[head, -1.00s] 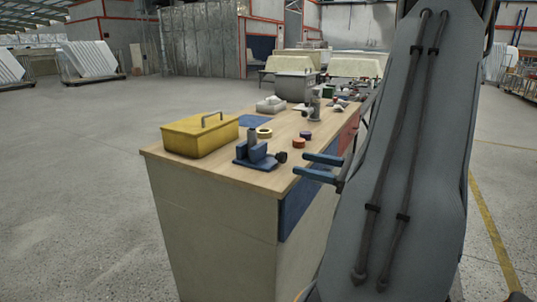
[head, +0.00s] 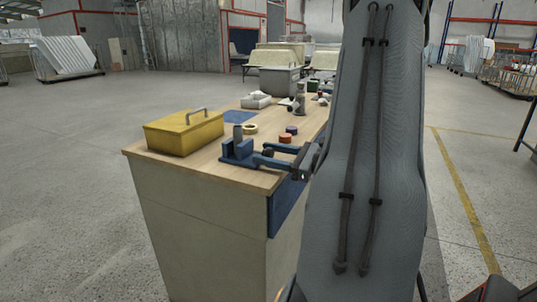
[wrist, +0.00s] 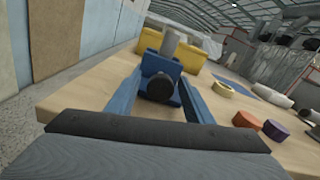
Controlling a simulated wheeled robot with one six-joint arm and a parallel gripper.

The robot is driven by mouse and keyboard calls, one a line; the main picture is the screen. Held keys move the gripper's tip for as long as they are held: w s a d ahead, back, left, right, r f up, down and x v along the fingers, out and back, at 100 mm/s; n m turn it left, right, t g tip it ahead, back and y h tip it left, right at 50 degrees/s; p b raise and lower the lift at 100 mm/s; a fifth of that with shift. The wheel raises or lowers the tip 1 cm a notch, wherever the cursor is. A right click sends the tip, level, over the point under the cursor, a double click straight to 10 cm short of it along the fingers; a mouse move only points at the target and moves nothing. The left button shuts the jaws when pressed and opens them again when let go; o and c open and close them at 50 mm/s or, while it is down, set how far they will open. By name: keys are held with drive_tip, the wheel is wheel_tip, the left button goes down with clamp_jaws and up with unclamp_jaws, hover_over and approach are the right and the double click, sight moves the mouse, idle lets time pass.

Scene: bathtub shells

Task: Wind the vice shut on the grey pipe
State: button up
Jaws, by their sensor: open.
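The blue vice (head: 238,152) sits near the front right edge of the wooden bench. The grey pipe (head: 238,133) stands upright in it; it also shows in the wrist view (wrist: 170,44). I cannot tell whether the jaws touch the pipe. The vice's dark round knob (wrist: 160,87) faces my wrist camera. My gripper (head: 270,157) is open, its two blue fingers (wrist: 160,92) level with the vice. In the wrist view the fingers lie left and right of the knob, with a gap on each side. In the head view the knob is mostly hidden by the fingers.
A yellow toolbox (head: 184,132) stands behind the vice to the left. A yellow tape roll (head: 250,129), an orange roll (head: 285,138) and a purple roll (head: 291,130) lie beyond it on the bench (head: 195,163). Floor left of the bench is clear.

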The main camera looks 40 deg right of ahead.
drive_tip(key=c, duration=1)
drive_tip(key=shift+c, duration=0.2)
drive_tip(key=shift+m+p, duration=0.3)
drive_tip(key=shift+p, duration=0.15)
drive_tip(key=shift+m+p, duration=0.45)
drive_tip(key=shift+m, duration=0.05)
drive_tip(key=o, duration=1)
drive_tip(key=shift+o, duration=0.2)
drive_tip(key=v, duration=0.8)
drive_tip(key=shift+b, duration=0.4)
